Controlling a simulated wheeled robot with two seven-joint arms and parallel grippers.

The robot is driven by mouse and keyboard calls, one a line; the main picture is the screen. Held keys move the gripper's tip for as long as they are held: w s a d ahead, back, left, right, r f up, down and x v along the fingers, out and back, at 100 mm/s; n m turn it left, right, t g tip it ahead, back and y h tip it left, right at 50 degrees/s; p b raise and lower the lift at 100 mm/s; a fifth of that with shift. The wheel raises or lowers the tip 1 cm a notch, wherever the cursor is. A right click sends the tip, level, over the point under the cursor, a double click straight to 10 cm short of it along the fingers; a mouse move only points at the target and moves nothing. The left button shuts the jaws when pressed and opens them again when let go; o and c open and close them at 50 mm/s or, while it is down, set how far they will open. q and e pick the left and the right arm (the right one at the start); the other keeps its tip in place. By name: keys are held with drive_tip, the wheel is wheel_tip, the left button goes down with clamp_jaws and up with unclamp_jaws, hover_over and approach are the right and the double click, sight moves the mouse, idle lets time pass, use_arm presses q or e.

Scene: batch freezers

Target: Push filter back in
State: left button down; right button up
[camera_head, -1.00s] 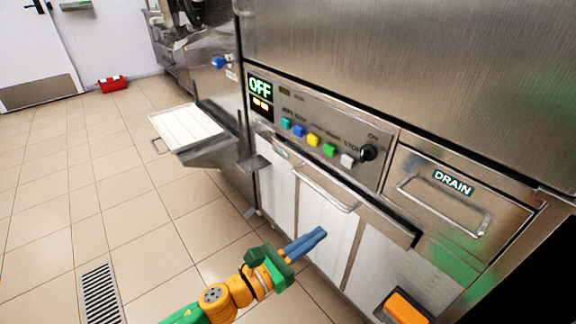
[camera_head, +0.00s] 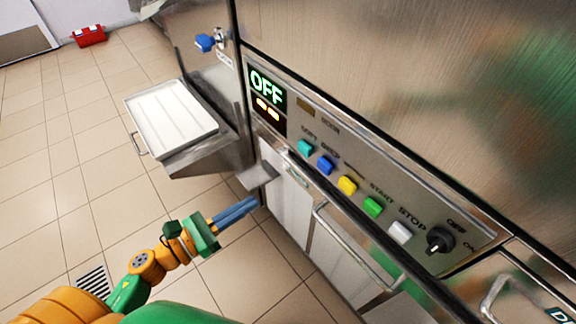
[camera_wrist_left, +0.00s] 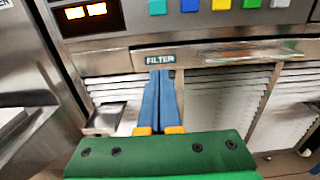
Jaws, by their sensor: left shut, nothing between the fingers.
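The filter (camera_wrist_left: 230,55) is a long steel drawer front with a green FILTER label (camera_wrist_left: 160,60), below the control panel in the left wrist view. In the head view its front (camera_head: 299,176) and bar handle (camera_head: 350,250) run down to the right under the buttons; it seems to stick out a little. My left gripper (camera_head: 252,203) is shut and empty, lower left of the filter's labelled end. In the left wrist view its blue fingers (camera_wrist_left: 162,74) point at the panel, their tips just below the label. I cannot tell whether they touch. My right gripper is not in view.
The control panel (camera_head: 375,185) with coloured buttons and a black knob (camera_head: 440,239) lies above the filter. A small steel ledge (camera_head: 258,174) juts out close to my left fingers. A white tray (camera_head: 172,118) stands out at the left. White louvred panels lie below. Tiled floor is free at left.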

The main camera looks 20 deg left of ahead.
sight(300, 172)
use_arm(q)
drive_tip(key=p+x, duration=0.1)
drive_tip(key=x, duration=1)
drive_tip(key=shift+w+d, duration=0.2)
drive_tip(key=shift+w, duration=0.1)
drive_tip(key=x, duration=0.2)
drive_tip(key=shift+w+d+b, duration=0.2)
drive_tip(key=shift+b, duration=0.2)
drive_tip(key=shift+r, duration=0.2)
drive_tip(key=shift+a, duration=0.1)
